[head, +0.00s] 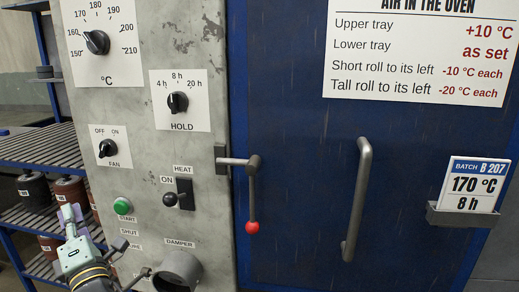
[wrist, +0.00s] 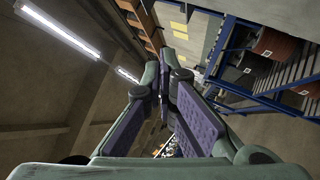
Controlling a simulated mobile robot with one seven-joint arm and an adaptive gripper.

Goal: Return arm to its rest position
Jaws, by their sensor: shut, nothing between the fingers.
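My gripper (head: 70,213) shows at the lower left of the head view, in front of the rack and just left of the oven's control panel (head: 190,130). It points upward, is shut and holds nothing. In the wrist view its purple-padded fingers (wrist: 165,90) come together, with nothing seen between them. Part of my arm is cut off by the bottom edge of the head view.
The blue oven door (head: 300,170) is closed, with a bar handle (head: 357,200) and a red-tipped latch lever (head: 252,205). Knobs and the damper pipe (head: 180,270) stick out near my arm. A rack (head: 40,150) with rolls stands at left.

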